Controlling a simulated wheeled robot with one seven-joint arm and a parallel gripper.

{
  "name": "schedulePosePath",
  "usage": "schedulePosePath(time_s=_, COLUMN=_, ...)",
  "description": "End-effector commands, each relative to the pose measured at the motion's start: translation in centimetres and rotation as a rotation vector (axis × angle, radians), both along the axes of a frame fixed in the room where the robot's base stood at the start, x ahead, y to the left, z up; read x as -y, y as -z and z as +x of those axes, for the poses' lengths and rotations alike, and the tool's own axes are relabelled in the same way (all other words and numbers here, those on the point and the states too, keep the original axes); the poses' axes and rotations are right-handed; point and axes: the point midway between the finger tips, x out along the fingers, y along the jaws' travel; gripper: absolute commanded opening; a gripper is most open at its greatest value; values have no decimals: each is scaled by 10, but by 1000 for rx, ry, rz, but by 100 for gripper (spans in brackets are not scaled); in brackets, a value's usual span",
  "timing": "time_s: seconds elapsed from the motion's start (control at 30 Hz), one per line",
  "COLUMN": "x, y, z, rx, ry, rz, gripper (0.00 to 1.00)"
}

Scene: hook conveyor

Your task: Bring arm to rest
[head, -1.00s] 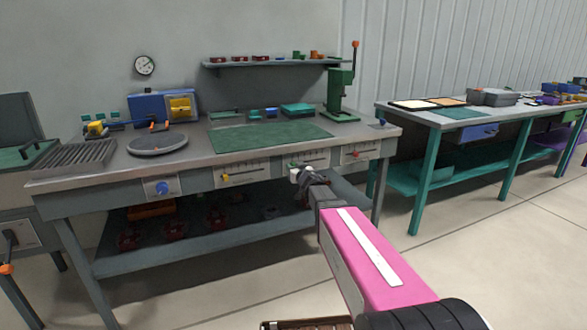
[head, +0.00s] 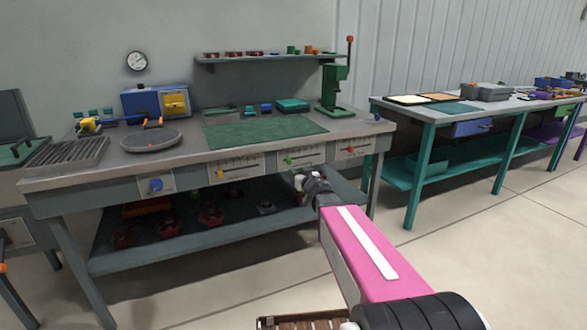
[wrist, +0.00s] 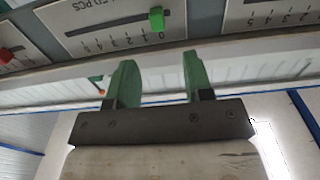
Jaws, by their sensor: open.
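My gripper (head: 300,182) is at the end of my pink arm, in front of the grey workbench (head: 110,172) and a little below its front panels. In the wrist view my gripper (wrist: 158,64) shows two green fingers spread apart with nothing between them. A scale panel with a green slider (head: 288,160) is just above the gripper. That green slider also shows in the wrist view (wrist: 156,18), beyond the fingertips and apart from them, near the scale's 0 mark. The red slider (head: 352,149) is to the right and the yellow slider (head: 220,173) to the left.
The bench's lower shelf (head: 150,258) holds several red parts behind and left of the gripper. A blue knob (head: 156,185) is on the front left. A teal-legged table (head: 425,180) stands to the right. The floor between is clear.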

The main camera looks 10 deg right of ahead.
Motion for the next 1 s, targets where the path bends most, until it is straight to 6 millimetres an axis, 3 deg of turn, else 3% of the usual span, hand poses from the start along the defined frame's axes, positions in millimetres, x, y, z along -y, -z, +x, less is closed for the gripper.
schedulePosePath(time_s=0.17, x=19, y=15, z=-4, rx=-64, ry=109, rz=-19, gripper=47)
schedulePosePath(time_s=0.33, x=53, y=51, z=-19, rx=-236, ry=299, rz=-62, gripper=47)
schedulePosePath(time_s=0.47, x=76, y=87, z=-43, rx=-431, ry=423, rz=-105, gripper=47)
schedulePosePath(time_s=0.63, x=92, y=139, z=-93, rx=-751, ry=506, rz=-163, gripper=47)
schedulePosePath(time_s=0.8, x=87, y=180, z=-155, rx=-1097, ry=475, rz=-208, gripper=47)
schedulePosePath(time_s=1.0, x=69, y=203, z=-219, rx=-1415, ry=336, rz=-235, gripper=47)
